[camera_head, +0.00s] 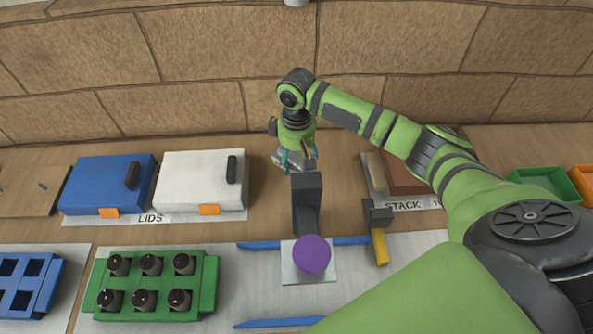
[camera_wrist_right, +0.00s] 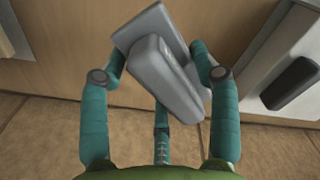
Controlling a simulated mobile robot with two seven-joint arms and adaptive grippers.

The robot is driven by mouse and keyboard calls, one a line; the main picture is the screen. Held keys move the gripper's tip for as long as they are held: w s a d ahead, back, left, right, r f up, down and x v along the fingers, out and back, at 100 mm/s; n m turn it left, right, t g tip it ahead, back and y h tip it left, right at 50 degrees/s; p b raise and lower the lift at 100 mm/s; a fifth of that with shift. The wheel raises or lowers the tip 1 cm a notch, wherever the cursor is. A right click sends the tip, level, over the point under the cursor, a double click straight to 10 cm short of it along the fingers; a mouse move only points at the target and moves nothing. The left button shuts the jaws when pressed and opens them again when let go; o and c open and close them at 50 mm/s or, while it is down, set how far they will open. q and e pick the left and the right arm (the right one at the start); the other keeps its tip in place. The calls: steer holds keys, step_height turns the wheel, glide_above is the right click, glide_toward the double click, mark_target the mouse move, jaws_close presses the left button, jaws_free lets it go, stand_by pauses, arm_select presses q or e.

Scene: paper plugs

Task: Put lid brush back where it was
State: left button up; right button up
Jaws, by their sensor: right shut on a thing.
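My right gripper (camera_head: 297,158) is above the wooden table, near the wall, just beyond a dark grey stand. Its teal fingers are shut on a grey blocky thing (camera_head: 288,163), which looks like the lid brush. In the right wrist view the brush (camera_wrist_right: 168,75) is a rounded grey bar against a flatter grey piece. It sits tilted between the fingers (camera_wrist_right: 163,80) and appears clear of the table. My left gripper is not in view.
A blue lid (camera_head: 100,185) and a white lid (camera_head: 195,180) lie left, by the LIDS label. A yellow-handled tool (camera_head: 379,247) and brown block (camera_head: 402,175) are right. Bare table lies left of the stand.

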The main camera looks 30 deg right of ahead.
mark_target(296, 170)
steer(key=shift+f, duration=2.45)
steer(key=shift+f, duration=0.1)
steer(key=o, duration=1.2)
step_height(296, 170, up, 12)
steer(key=shift+r+b, duration=0.15)
steer(key=shift+b, duration=0.15)
